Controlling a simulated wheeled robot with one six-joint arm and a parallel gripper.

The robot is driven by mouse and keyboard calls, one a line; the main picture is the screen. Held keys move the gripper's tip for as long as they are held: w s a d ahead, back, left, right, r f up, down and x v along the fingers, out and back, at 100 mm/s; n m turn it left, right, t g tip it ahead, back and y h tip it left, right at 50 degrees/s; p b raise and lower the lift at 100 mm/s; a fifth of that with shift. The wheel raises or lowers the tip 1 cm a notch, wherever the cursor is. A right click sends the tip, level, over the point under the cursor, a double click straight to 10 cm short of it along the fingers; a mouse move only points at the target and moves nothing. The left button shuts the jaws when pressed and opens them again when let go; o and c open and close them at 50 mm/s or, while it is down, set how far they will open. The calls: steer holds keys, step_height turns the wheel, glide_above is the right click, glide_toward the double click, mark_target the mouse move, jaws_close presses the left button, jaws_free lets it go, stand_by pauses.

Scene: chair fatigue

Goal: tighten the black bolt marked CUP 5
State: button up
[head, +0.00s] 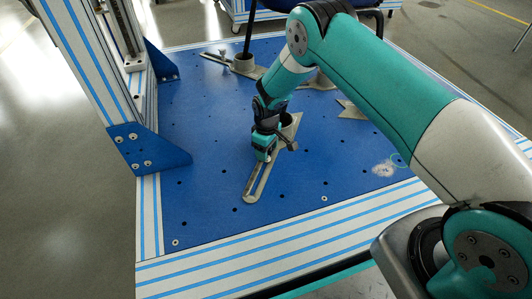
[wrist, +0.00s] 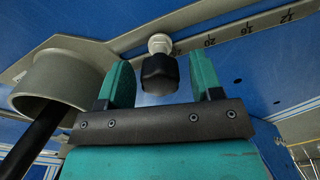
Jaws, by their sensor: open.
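A black bolt head (wrist: 159,76) on a pale round collar (wrist: 160,43) shows in the wrist view. It lies between the two teal fingers of my gripper (wrist: 161,88), with a visible gap on either side. My gripper is open and holds nothing. In the head view my gripper (head: 264,152) is low over a slotted grey metal bracket (head: 256,187) on the blue plate. The bolt cannot be made out clearly there. I cannot read a CUP 5 mark in either view.
A grey cup (wrist: 57,83) with a black rod (wrist: 38,140) in it stands close left of my gripper in the wrist view. Another cup bracket (head: 243,65) stands at the back of the blue plate (head: 205,190). A striped frame post (head: 85,65) rises at left.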

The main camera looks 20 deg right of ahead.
steer(key=c, duration=0.9)
steer(key=m, duration=0.3)
steer(key=shift+m+p, duration=0.3)
steer(key=shift+p, duration=0.1)
steer(key=m, duration=0.4)
steer(key=shift+p, duration=0.35)
steer(key=shift+m, duration=0.4)
steer(key=m, duration=0.3)
steer(key=shift+p, duration=0.3)
steer(key=shift+m, duration=0.3)
